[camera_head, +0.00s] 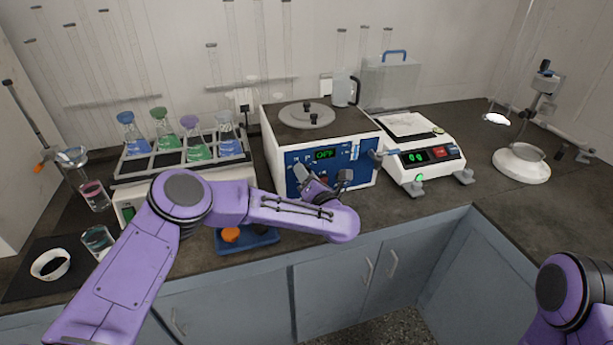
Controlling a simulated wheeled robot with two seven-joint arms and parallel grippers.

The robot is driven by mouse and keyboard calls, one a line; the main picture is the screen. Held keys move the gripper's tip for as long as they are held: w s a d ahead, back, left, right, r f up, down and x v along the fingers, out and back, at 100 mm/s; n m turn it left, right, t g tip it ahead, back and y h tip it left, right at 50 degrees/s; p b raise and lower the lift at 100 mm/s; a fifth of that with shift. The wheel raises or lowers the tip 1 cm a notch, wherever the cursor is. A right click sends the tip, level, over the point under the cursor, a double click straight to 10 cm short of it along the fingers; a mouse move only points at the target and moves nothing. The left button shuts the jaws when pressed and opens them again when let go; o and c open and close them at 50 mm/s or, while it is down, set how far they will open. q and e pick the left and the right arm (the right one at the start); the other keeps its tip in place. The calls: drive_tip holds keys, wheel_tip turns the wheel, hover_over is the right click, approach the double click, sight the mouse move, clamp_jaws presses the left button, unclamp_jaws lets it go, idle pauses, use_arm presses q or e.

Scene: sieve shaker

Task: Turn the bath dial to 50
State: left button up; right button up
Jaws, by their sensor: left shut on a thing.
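The bath (284,140) is a white box with a dark top, a round grey lid and a blue front panel (348,157). Its green display (325,154) reads OFF. My left gripper (322,182) is at the lower middle of that panel, shut on what appears to be the bath dial. The dial itself is hidden behind the fingers, so its pointer cannot be read. My right gripper is out of view; only a part of my right arm shows at the lower right.
A blue tray (262,240) lies below my left forearm.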

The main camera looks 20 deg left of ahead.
use_arm(q)
drive_tip(key=m+b, duration=0.1)
drive_tip(key=m, duration=0.8)
drive_tip(key=shift+s+t, duration=0.1)
drive_tip(key=shift+t, duration=0.3)
drive_tip(key=shift+f, duration=0.1)
drive_tip(key=o, duration=1)
drive_tip(key=shift+o, duration=0.2)
